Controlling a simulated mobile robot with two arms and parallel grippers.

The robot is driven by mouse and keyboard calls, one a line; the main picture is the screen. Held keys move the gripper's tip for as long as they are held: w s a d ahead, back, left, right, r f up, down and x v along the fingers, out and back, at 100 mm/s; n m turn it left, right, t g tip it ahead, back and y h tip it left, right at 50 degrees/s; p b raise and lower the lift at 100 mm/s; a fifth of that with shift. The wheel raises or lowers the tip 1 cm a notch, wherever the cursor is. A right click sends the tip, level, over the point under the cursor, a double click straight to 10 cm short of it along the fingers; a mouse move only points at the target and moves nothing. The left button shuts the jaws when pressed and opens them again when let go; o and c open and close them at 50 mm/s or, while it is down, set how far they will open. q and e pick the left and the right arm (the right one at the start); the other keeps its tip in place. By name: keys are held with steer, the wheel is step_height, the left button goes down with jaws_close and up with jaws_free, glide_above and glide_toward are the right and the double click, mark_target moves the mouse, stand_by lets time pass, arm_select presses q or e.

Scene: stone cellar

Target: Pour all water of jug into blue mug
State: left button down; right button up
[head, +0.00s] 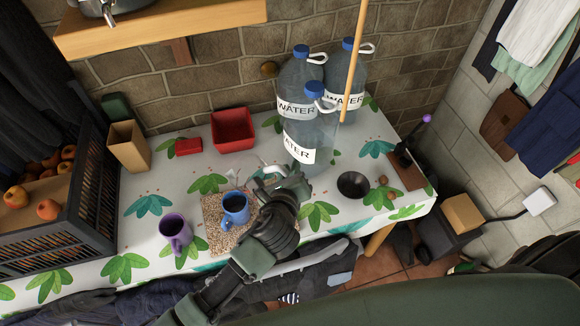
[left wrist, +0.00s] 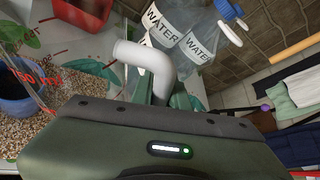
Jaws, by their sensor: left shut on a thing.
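The blue mug (head: 235,206) stands upright on a speckled board on the table; part of it also shows at the left edge of the left wrist view (left wrist: 14,78). My left gripper (head: 283,182) is shut on the white handle (left wrist: 146,57) of a clear jug with red measuring marks (left wrist: 38,76). In the head view the jug is hard to make out, just left of the gripper and close to the mug. I cannot tell its tilt or its water level. My right gripper is not in view.
A purple mug (head: 175,232) stands left of the board (head: 215,230). Large water bottles (head: 306,140) stand behind my gripper. A red container (head: 233,129), a dark bowl (head: 353,185) and a black crate (head: 75,215) are also on the table. The front right of the tabletop is mostly clear.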

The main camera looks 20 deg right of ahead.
arm_select(q)
steer(key=shift+r+m+y+p, duration=0.3)
steer(key=shift+m+p, duration=0.1)
steer(key=shift+p, duration=0.45)
steer(key=shift+f, duration=0.1)
steer(key=shift+f+m, duration=0.2)
steer(key=shift+m, duration=0.1)
steer(key=shift+a, duration=0.1)
steer(key=shift+w+a+r+m+t+y+p, duration=0.15)
steer(key=shift+a+r+m+t+y+p, duration=0.25)
steer(key=shift+p, duration=0.7)
steer(key=shift+w+f+m+y+p, duration=0.1)
steer(key=shift+m+y+p, duration=0.25)
steer(key=shift+m+y, duration=0.05)
steer(key=shift+w+a+f+m+t+y, duration=0.1)
steer(key=shift+a+f+m+t+y, duration=0.1)
steer(key=shift+a+m+t+y, duration=0.15)
